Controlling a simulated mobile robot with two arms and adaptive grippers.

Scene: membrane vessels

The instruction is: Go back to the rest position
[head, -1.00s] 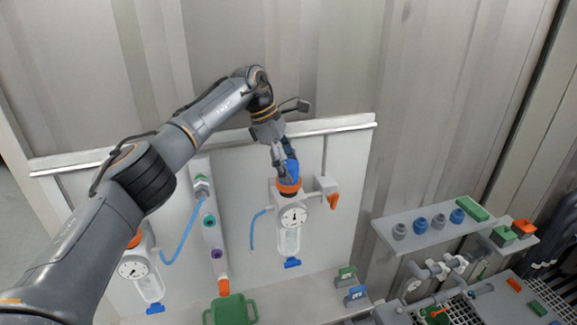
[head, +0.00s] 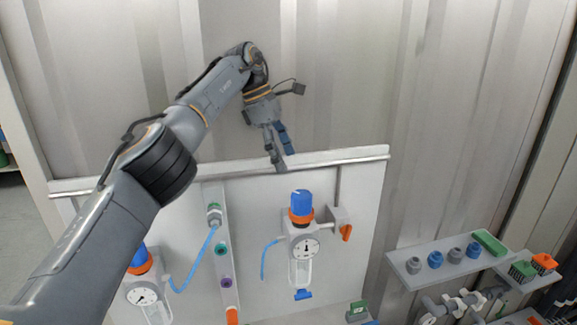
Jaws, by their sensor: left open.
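My left gripper (head: 281,160) is open and empty in the head view. It points down, in front of the top rail of the white panel. It is above and apart from the right-hand vessel (head: 301,245), which has a blue cap (head: 301,202), an orange ring and a round dial. A second vessel (head: 143,293) with a blue cap and dial is at the lower left, its cap partly hidden behind my left arm. My right gripper is not in view.
The white panel (head: 360,215) carries a manifold (head: 224,262) with coloured ports and a blue hose (head: 192,262). An orange-handled valve (head: 346,231) is right of the vessel. A shelf (head: 450,268) holds several small fittings at right. The wall above the panel is bare.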

